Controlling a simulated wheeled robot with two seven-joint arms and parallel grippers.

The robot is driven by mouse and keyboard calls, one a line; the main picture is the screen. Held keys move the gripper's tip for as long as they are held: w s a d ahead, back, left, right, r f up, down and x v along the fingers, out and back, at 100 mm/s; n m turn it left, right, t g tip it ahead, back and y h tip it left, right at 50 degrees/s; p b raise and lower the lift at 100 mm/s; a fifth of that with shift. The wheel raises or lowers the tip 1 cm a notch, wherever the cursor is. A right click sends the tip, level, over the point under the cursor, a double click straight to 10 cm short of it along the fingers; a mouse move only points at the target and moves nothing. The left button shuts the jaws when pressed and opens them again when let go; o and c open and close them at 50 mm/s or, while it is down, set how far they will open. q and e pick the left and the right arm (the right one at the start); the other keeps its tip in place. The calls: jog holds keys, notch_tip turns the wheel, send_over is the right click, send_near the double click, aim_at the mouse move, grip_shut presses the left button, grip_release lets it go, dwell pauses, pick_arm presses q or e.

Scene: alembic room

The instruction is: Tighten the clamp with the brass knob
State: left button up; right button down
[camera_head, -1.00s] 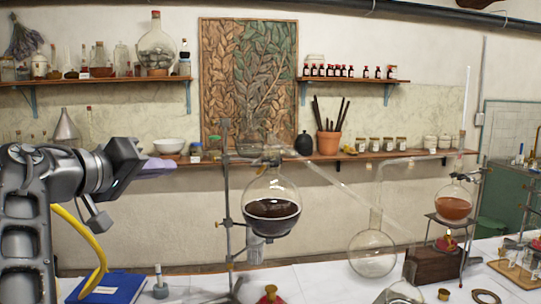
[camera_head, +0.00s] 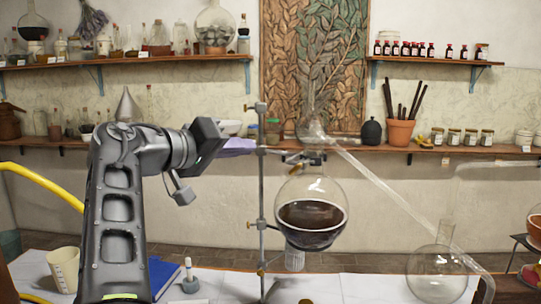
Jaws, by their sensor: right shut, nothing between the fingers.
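A metal stand rod (camera_head: 262,200) rises from the table. A clamp (camera_head: 304,160) reaches right from it to the neck of a round flask (camera_head: 312,215) of dark liquid. Small brass-coloured fittings show along the rod; the one by the clamp (camera_head: 291,158) is too small to make out its turn.
A slanting glass tube (camera_head: 385,190) runs down from the flask head to a clear receiving flask (camera_head: 437,272) at right. Shelves with bottles line the back wall.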

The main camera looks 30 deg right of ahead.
aim_at(296, 169)
jog(key=d+f+b, duration=0.1)
jog(key=d+f, duration=0.3)
jog(key=d, duration=0.6)
jog(key=shift+d+f, duration=0.15)
jog(key=shift+d, duration=0.1)
